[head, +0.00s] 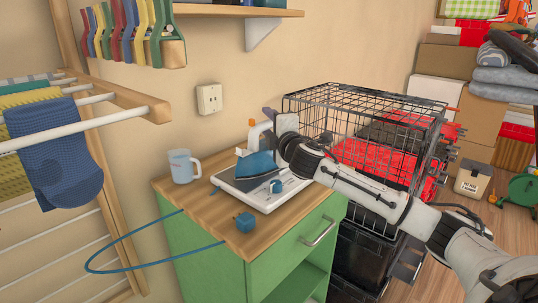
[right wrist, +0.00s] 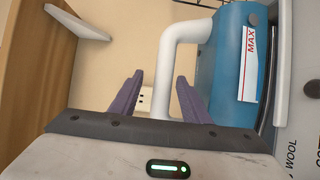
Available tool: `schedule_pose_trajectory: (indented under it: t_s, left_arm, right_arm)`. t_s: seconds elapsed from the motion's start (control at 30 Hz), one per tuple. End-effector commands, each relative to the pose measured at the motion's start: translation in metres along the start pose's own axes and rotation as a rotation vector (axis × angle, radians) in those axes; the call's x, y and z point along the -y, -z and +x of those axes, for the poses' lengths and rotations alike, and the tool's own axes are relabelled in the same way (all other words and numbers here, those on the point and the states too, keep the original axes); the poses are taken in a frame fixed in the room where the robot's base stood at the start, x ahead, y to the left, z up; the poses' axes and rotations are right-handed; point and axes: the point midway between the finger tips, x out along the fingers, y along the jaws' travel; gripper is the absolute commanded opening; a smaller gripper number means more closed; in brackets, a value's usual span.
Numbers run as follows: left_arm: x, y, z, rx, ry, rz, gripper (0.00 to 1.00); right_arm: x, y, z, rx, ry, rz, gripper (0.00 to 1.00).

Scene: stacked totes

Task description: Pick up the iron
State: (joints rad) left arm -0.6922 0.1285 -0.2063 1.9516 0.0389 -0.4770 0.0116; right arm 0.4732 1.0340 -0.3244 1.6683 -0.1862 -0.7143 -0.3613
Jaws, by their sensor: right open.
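The iron (head: 258,164) stands on a white board with printed marks (head: 276,198) on the green cabinet's wooden top. It has a blue body and a white handle. In the right wrist view the iron's blue body (right wrist: 232,75) with a "MAX" label is at the right, and its white handle (right wrist: 162,75) loops out to the left. My right gripper (head: 266,124) is at the handle, with its wrist hiding part of the iron. Its purple fingers (right wrist: 160,98) are open, one on each side of the handle. My left gripper is not in view.
A pale blue mug (head: 181,167) stands on the cabinet top at the left. A black wire crate (head: 360,100) with red contents stands right behind. A drying rack fills the left.

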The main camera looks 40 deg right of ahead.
Motion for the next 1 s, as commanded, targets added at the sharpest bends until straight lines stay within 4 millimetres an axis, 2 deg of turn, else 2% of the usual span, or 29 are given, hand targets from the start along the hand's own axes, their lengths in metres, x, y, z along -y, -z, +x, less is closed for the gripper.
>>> schedule_pose_trajectory:
  t_s: [0.3, 0.63, 0.67, 0.9, 1.0]
  left_arm:
    - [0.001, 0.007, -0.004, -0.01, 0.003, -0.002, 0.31]
    - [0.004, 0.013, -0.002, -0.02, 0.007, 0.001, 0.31]
    - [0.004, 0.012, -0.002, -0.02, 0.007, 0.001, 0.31]
    - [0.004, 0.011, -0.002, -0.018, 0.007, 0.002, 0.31]
    - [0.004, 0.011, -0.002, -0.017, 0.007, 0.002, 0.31]
  right_arm:
    - [0.003, -0.004, 0.04, 0.002, 0.0, 0.003, 0.43]
    - [0.004, -0.004, 0.046, -0.001, 0.0, 0.001, 0.43]
    - [0.004, -0.004, 0.046, -0.001, 0.0, 0.001, 0.41]
    - [0.004, -0.004, 0.046, 0.0, 0.0, 0.001, 0.0]
    - [0.004, -0.004, 0.046, 0.0, 0.0, 0.001, 0.0]
